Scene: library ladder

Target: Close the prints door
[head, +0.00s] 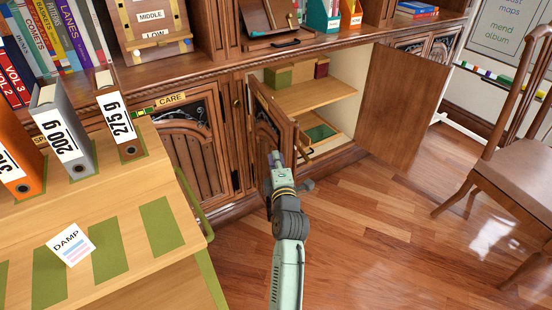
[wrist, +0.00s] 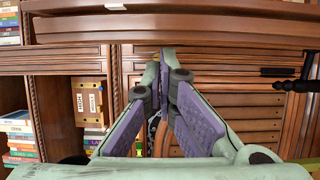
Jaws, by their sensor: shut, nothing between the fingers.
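An open cabinet (head: 345,75) stands ahead, with two doors swung out. Its left door (head: 289,112) is carved wood with a dark inset panel and stands ajar. A bar handle (head: 305,146) is on that door's free edge. Its right door (head: 405,105) is plain brown on the visible face and stands wide open. No label reading prints is legible, so I cannot tell which door bears that name. My gripper (head: 275,157) is in front of the left door's lower part, left of the handle; contact is unclear. In the wrist view my gripper (wrist: 164,62) has its fingertips together, empty.
Inside the cabinet are a shelf (head: 318,96), a green box (head: 278,77) and a red box (head: 321,68). A wooden chair (head: 510,165) stands at the right. A table (head: 150,150) with binders is at the left. The wooden floor between is clear.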

